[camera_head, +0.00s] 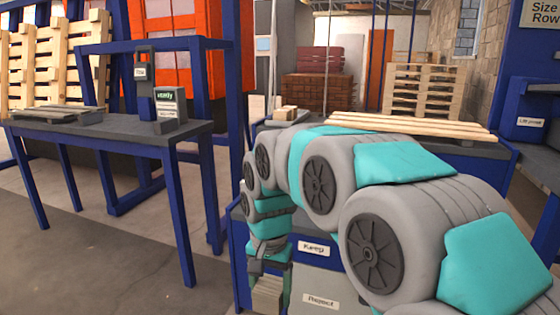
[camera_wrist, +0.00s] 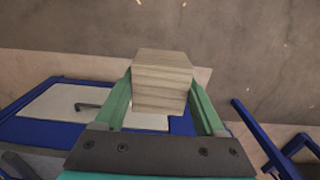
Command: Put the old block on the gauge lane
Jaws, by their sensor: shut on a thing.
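A weathered grey-brown wooden block (camera_wrist: 163,80) is held between the two green fingers of my gripper (camera_wrist: 162,98) in the wrist view. In the head view the block (camera_head: 267,295) hangs low at the bottom edge, beneath my gripper (camera_head: 268,278), in front of the blue bench. The fingers press on both sides of the block, and the floor shows beyond it. I cannot make out which surface is the gauge lane. My arm hides much of the bench front.
The blue bench has panels labelled Keep (camera_head: 314,248) and Reject (camera_head: 321,299). Pale slats (camera_head: 400,124) and small light blocks (camera_head: 286,112) lie on top. A dark-topped table (camera_head: 110,133) stands left, bearing a small device (camera_head: 144,85). A "Size Row" sign (camera_head: 542,13) is upper right. Open floor lies lower left.

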